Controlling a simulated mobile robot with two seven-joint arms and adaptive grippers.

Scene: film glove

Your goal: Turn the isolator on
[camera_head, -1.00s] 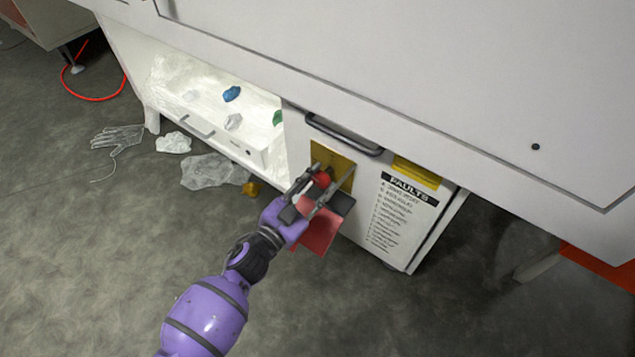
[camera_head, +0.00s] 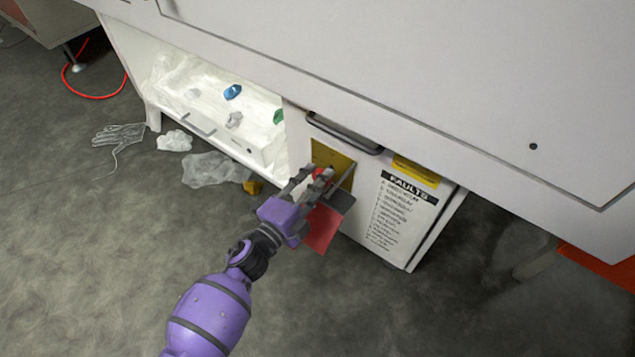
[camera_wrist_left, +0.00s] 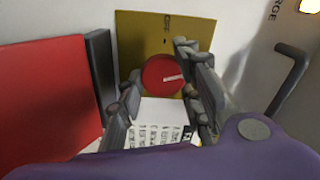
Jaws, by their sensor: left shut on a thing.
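The isolator is a round red knob (camera_wrist_left: 163,76) with a pale pointer line, on a yellow plate (camera_wrist_left: 140,30) on the front of the white cabinet. In the head view the plate (camera_head: 330,153) shows, and the knob (camera_head: 321,176) is partly covered by my gripper. In the left wrist view the pointer line lies nearly level, towards the right. My left gripper (camera_head: 322,178) is at the knob, with a finger on each side of it, shut on it. Its fingers (camera_wrist_left: 160,92) look rolled relative to the plate. My right gripper is not in view.
A red panel with a dark edge (camera_head: 323,228) sticks out just below the gripper. A dark handle (camera_head: 345,133) is above the plate. A faults list (camera_head: 400,210) is to the right. An open lit compartment (camera_head: 190,90) is to the left, with litter on the floor.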

